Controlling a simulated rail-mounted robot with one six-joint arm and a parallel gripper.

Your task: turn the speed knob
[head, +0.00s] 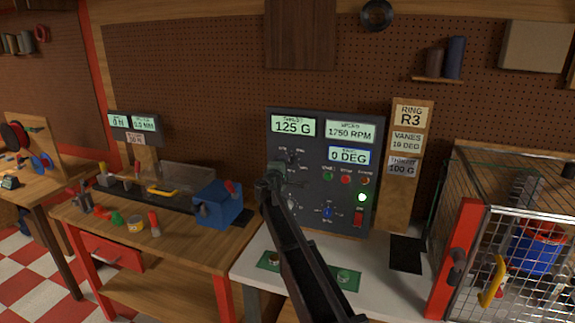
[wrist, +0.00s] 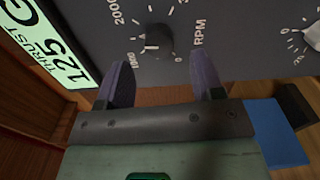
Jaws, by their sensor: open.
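The speed knob (wrist: 158,40) is a dark round knob on the grey control panel (head: 317,190), ringed by white marks with 2000, 0 and RPM in the wrist view. It sits below the thrust display. My gripper (wrist: 163,72) is open, one dark finger on each side of the knob's line. The fingertips look short of the knob, with nothing between them. The displays read 125 G (head: 293,126), 1750 RPM (head: 350,132) and 0 DEG (head: 349,156).
Another knob (wrist: 314,37) is at the right in the wrist view. A blue box (head: 218,205) stands left; a mesh cage (head: 520,250) stands right.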

